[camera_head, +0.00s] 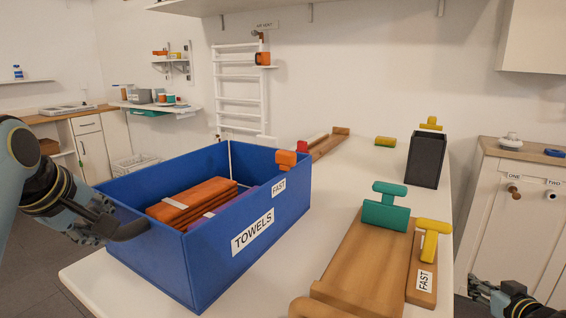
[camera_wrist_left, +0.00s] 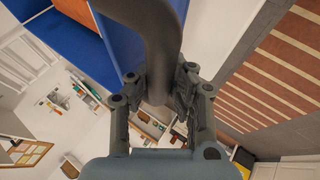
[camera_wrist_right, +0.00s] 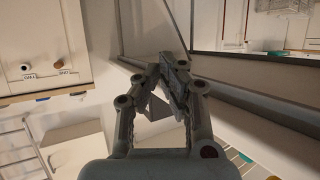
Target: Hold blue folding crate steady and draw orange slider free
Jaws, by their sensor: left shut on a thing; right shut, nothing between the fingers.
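The blue folding crate (camera_head: 165,262) stands on the white table, labelled TOWELS and FAST. Orange and purple folded cloths (camera_head: 195,200) lie inside it. The orange slider (camera_head: 286,159) sits on the crate's rim at its right corner, above the FAST label. My left gripper (camera_head: 108,226) is shut on the dark handle (camera_head: 132,230) on the crate's left side; the left wrist view shows this curved handle (camera_wrist_left: 155,40) between the fingers. My right gripper (camera_head: 484,290) is shut and empty at the lower right, beyond the table edge and well away from the slider.
A cabinet (camera_head: 520,215) stands at the right, past a floor gap.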

